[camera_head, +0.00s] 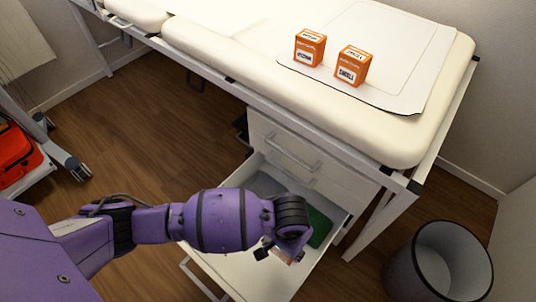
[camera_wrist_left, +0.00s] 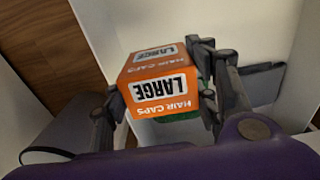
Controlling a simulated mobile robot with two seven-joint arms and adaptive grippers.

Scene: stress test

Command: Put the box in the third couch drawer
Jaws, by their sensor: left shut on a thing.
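An orange and white box (camera_wrist_left: 160,85) labelled HAIR CAPS LARGE is between the fingers of my left gripper (camera_wrist_left: 162,100), which is shut on it. In the head view, my left gripper (camera_head: 278,252) is over the pulled-out white drawer (camera_head: 235,272) of the couch, and my wrist hides most of the box. In the left wrist view, pale drawer walls (camera_wrist_left: 240,25) surround the right side of the box. I cannot tell whether the box touches the drawer floor. My right gripper is not in view.
A green item (camera_head: 318,228) lies in the drawer. Closed drawer fronts (camera_head: 285,150) are above it. Two orange boxes, left (camera_head: 310,48) and right (camera_head: 353,66), stand on the cream couch (camera_head: 240,75). A grey bin (camera_head: 440,265) stands at right; a red case (camera_head: 15,155) is at left.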

